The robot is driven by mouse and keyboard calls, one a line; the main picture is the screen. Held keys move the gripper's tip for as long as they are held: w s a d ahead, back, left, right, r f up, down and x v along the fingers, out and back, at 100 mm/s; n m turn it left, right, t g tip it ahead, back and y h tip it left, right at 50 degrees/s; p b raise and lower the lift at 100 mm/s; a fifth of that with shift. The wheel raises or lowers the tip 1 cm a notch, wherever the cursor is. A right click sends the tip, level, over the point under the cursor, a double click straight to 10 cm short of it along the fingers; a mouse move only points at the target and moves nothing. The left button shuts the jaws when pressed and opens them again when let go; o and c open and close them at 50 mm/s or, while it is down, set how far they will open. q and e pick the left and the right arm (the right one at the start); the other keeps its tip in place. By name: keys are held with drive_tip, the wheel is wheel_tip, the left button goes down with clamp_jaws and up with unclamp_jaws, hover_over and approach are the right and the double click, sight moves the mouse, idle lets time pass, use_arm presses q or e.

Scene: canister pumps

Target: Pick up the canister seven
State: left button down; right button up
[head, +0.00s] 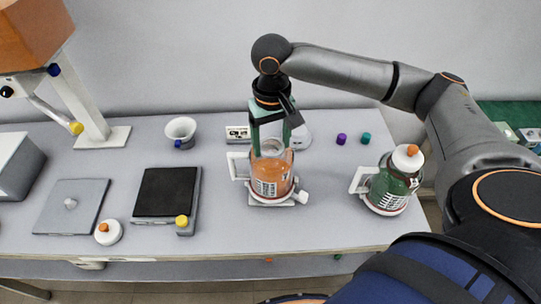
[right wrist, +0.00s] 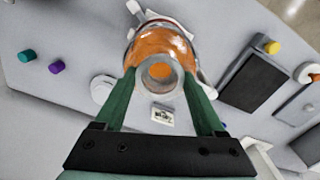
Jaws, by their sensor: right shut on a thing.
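A clear canister with orange contents (head: 271,182) stands upright on a white base with a side handle on the table's middle. Its open glass neck points up, and it also shows in the right wrist view (right wrist: 165,48). A number seven cannot be read on its label. My right gripper (head: 270,148) comes down from above and is shut on this canister, with one green finger on each side of its neck in the right wrist view (right wrist: 160,80). A second canister, green with a white top and orange knob (head: 391,184), stands to the right. My left gripper is out of view.
Purple (head: 341,139) and teal (head: 366,138) caps lie behind, right of centre. A black-topped scale (head: 167,192), a grey plate (head: 70,207), a white lid with orange knob (head: 108,232) and a white cup (head: 181,129) are on the left. A lamp-like stand (head: 85,100) rises at the far left.

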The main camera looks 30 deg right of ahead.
clamp_jaws()
drive_tip(key=shift+r, duration=0.2)
